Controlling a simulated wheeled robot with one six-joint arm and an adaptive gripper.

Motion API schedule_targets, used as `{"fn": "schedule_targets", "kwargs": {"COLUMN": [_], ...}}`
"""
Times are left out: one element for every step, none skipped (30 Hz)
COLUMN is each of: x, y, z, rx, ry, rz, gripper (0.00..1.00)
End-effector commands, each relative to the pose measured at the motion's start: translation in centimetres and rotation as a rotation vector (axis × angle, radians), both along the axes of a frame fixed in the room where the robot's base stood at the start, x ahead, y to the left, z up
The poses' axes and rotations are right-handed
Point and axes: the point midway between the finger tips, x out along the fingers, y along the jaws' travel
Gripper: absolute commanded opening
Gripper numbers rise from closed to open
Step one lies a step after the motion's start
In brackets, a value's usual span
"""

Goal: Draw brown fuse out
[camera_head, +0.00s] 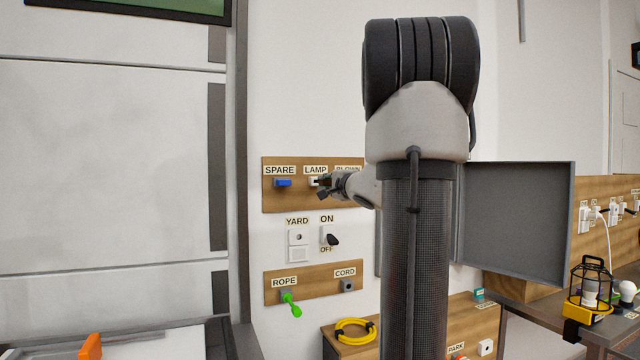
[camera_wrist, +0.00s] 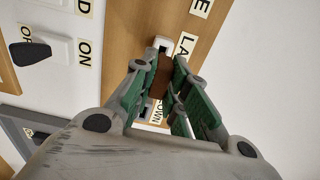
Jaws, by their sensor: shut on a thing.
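The brown fuse (camera_wrist: 160,76) is between the green-padded fingers of my gripper (camera_wrist: 158,85) in the wrist view. My gripper is shut on it. The fuse's far end meets the white holder (camera_wrist: 162,43) under the LAMP label; I cannot tell how deep it sits there. In the head view my gripper (camera_head: 323,187) reaches from the right to the LAMP holder (camera_head: 314,181), and its fingers hide most of the fuse. A blue fuse (camera_head: 283,182) sits under the SPARE label. The BLOWN label (camera_head: 349,169) is partly covered by my arm.
Below the fuse board (camera_head: 270,204) are a YARD socket (camera_head: 298,238) and a dark-levered ON/OFF switch (camera_head: 331,238). Lower is a board with a green ROPE piece (camera_head: 291,304). A grey panel (camera_head: 520,220) stands out at right. A steel frame post (camera_head: 238,180) is at left.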

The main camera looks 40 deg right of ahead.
Motion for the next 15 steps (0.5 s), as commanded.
{"fn": "schedule_targets", "kwargs": {"x": [0.0,0.0,0.0,0.0,-0.1,-0.4,-0.6,-0.9,-1.5,-2.0,-2.5,-3.3,-4.0,-4.5,-5.3], "y": [0.0,0.0,0.0,-0.1,-0.3,-0.7,-1.2,-1.8,-2.9,-3.8,-4.8,-6.2,-7.2,-8.1,-9.2], "z": [0.0,0.0,0.0,0.0,0.0,0.0,-0.1,-0.2,-0.4,-0.5,-0.6,-0.7,-0.7,-0.7,-0.8], "rx": [0.000,0.000,0.000,0.000,0.000,0.001,0.001,0.003,0.004,0.005,0.003,-0.003,-0.008,-0.013,-0.019], "ry": [0.000,0.000,0.000,0.000,0.000,0.001,0.002,0.002,0.005,0.007,0.010,0.013,0.016,0.017,0.019], "rz": [0.000,0.000,0.000,-0.002,-0.005,-0.013,-0.022,-0.034,-0.053,-0.070,-0.087,-0.107,-0.120,-0.128,-0.137], "gripper": [0.00,0.00,0.00,0.00,0.00,0.00,0.00,0.00,0.00,0.00,0.00,0.00,0.00,0.00,0.00]}}
